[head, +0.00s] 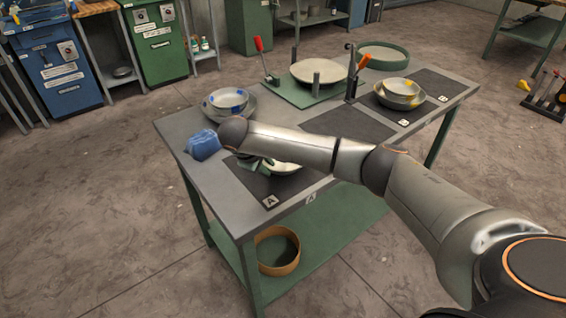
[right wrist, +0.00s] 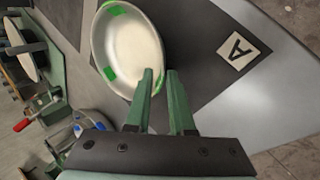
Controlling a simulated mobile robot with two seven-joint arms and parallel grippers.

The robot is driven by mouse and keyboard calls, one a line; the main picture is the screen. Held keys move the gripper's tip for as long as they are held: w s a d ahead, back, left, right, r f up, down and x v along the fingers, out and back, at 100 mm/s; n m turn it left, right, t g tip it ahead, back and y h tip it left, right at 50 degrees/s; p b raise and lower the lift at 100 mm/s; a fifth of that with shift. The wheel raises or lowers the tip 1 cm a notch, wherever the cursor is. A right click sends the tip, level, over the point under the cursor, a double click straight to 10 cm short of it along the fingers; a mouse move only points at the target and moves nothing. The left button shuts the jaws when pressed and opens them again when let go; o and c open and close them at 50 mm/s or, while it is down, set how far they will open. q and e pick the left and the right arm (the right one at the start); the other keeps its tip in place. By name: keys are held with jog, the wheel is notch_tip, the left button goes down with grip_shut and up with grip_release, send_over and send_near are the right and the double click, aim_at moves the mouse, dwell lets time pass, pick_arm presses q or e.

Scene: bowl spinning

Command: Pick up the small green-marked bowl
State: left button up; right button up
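The small white bowl with green marks (right wrist: 128,48) lies on a dark mat marked A (right wrist: 215,75) in the right wrist view. In the head view the bowl (head: 286,169) is partly hidden behind my right arm. My right gripper (right wrist: 160,74) has its two green fingers apart, at the bowl's near rim. One finger overlaps the bowl's edge and the other is just outside it. I cannot tell whether either touches. The gripper (head: 258,164) also shows in the head view, low over the mat. My left gripper is not in view.
Blue-marked bowls (head: 228,98) and a blue cloth (head: 203,145) lie near the table's left end. A green fixture (head: 305,92) with a pale disc and upright clamps stands at the back. Yellow-marked bowls (head: 398,93) sit on the right mat. The middle mat is clear.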

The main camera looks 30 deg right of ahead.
jog(key=shift+x, duration=1.15)
jog(key=shift+a, duration=0.1)
grip_shut()
dwell(0.4)
